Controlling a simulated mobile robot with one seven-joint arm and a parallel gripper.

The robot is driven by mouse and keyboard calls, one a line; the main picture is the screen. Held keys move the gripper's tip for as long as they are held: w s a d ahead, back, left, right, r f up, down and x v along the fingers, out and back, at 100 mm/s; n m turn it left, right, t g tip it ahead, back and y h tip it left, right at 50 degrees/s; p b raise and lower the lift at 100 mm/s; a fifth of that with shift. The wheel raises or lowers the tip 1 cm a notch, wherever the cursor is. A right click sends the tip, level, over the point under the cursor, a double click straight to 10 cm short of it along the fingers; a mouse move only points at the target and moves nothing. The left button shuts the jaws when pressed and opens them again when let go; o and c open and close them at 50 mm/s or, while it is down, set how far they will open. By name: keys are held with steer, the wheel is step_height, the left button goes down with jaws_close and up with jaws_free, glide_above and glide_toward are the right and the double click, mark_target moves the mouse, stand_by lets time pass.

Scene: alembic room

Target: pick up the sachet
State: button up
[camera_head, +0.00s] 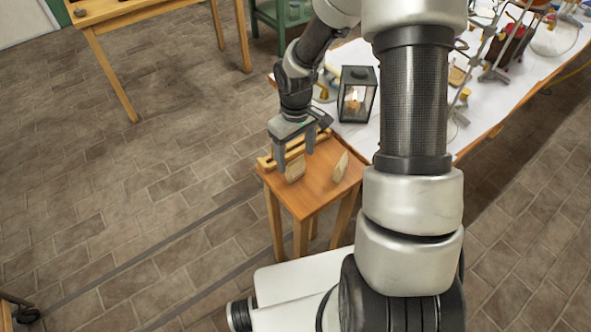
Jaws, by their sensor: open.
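Two small tan, flat upright pieces stand on a small wooden table (318,190); either could be the sachet, and I cannot tell which from this view. One tan piece (295,169) is just below my gripper, and the other tan piece (341,166) stands to its right, leaning a little. My gripper (295,155) points down over the left part of the table, with its fingers apart and nothing seen between them. Its fingers are close to the left tan piece; whether they touch it is unclear.
A long yellowish wooden piece with slots (283,154) lies along the table's back edge, behind my gripper. A black lantern (357,95) with a lit candle stands on the white-covered long table (352,52) behind. Brick floor (150,180) lies open to the left.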

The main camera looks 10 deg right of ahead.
mark_target(295, 162)
step_height(295, 162, down, 4)
steer(key=shift+s, duration=0.1)
steer(key=c, duration=1.1)
steer(key=shift+c, duration=0.2)
